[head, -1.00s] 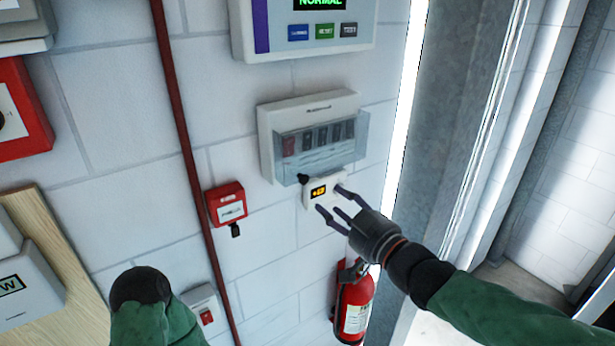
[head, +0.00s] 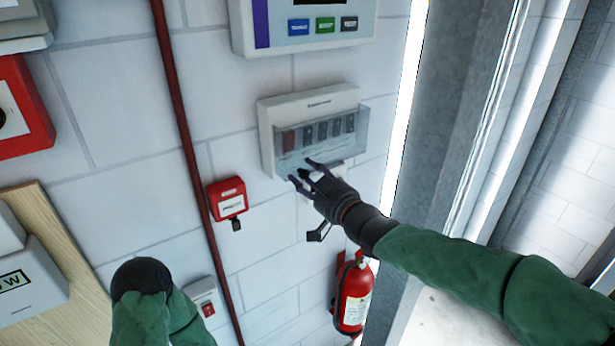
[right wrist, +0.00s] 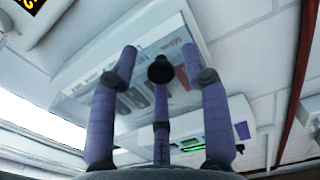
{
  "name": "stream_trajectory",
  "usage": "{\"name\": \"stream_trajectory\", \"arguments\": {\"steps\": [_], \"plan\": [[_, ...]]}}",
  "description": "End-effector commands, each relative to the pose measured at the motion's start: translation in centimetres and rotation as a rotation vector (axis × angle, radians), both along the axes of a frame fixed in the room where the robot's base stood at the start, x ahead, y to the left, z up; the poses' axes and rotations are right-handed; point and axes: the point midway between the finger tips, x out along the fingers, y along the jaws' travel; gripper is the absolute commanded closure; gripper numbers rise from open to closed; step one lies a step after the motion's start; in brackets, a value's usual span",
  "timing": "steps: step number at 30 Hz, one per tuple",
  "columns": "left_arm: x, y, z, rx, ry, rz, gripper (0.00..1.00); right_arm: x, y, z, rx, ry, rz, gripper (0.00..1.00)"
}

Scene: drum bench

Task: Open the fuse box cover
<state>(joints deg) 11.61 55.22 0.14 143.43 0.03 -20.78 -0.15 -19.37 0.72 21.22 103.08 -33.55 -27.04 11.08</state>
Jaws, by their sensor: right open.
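The white fuse box (head: 313,103) is fixed to the wall in the middle of the head view. Its clear cover (head: 352,133) lies over a row of dark switches and one red switch, and looks shut. My right gripper (head: 300,172) is open and empty, with its fingertips at the cover's lower edge, left of middle. I cannot tell whether they touch it. In the right wrist view the fuse box (right wrist: 205,38) is behind my spread fingers (right wrist: 160,62). My left arm shows at the lower left, but its gripper does not.
A panel with coloured buttons (head: 300,43) is above the fuse box. A red call point (head: 229,198) and a red pipe (head: 185,135) are to the left. A fire extinguisher (head: 353,297) hangs below. A steel column (head: 437,130) stands to the right.

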Motion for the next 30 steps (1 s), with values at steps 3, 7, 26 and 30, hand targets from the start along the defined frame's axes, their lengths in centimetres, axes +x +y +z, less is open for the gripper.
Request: {"name": "stream_trajectory", "arguments": {"steps": [3,7,26,30], "plan": [[0.0,0.0,0.0,0.0,0.0,0.0,0.6,0.0,0.0,0.0,0.0,0.0,0.0,0.53],[0.0,0.0,0.0,0.0,0.0,0.0,0.6,0.0,0.0,0.0,0.0,0.0,0.0,0.7],[0.0,0.0,1.9,0.0,0.0,0.0,0.6,-0.9,-0.2,0.7,-0.03,0.04,0.002,1.0],[0.0,0.0,3.2,0.0,0.0,0.0,0.6,-1.8,-0.4,1.1,-0.056,0.078,0.002,1.0]]}}
